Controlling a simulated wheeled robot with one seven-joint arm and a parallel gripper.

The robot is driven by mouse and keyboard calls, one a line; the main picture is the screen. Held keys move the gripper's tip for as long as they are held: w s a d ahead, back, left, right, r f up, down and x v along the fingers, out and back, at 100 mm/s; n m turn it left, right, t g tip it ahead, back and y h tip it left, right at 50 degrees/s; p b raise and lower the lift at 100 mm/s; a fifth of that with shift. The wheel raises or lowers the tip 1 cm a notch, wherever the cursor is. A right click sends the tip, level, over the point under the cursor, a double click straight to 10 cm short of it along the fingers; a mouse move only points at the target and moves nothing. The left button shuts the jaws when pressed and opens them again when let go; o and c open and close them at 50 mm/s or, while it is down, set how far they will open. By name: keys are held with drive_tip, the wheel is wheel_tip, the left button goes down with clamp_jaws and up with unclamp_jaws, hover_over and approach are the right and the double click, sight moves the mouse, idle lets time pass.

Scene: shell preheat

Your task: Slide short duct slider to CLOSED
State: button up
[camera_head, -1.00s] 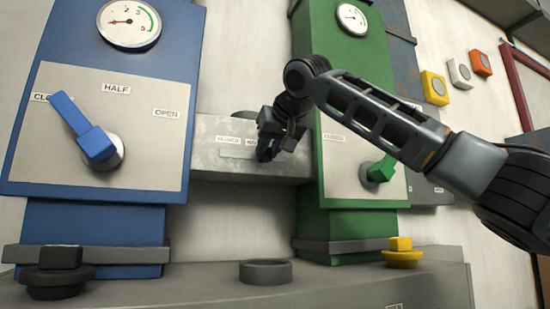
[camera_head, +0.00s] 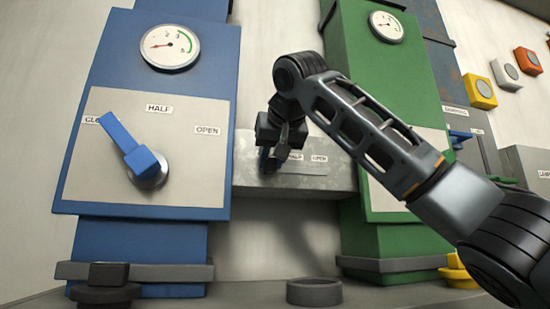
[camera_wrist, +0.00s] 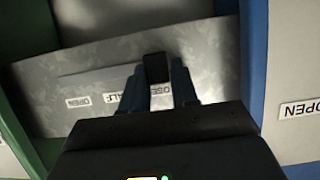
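The short duct is a grey metal box (camera_head: 335,178) between the blue and green columns. Its slot (camera_wrist: 95,75) has labels CLOSED, HALF and OPEN; CLOSED is at the blue-column end. The dark slider knob (camera_wrist: 156,68) stands at the CLOSED label, which is partly covered by my fingers in the wrist view. HALF and OPEN are clear of the knob. My gripper (camera_wrist: 157,75) has one finger on each side of the knob and looks shut on it. In the head view my gripper (camera_head: 268,160) hides the knob and the CLOSED label.
The blue column (camera_head: 190,85) at left has a gauge and a blue lever (camera_head: 130,145) between CLOSED and HALF. The green column (camera_head: 355,60) is partly behind my arm. A grey ring (camera_head: 314,292) sits on the ledge below. Coloured buttons are on the right wall.

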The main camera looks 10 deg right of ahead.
drive_tip(key=o, duration=0.4)
drive_tip(key=shift+a, duration=0.2)
drive_tip(key=shift+b+v, duration=1)
drive_tip(key=shift+v, duration=2.9)
drive_tip(key=shift+s, duration=0.1)
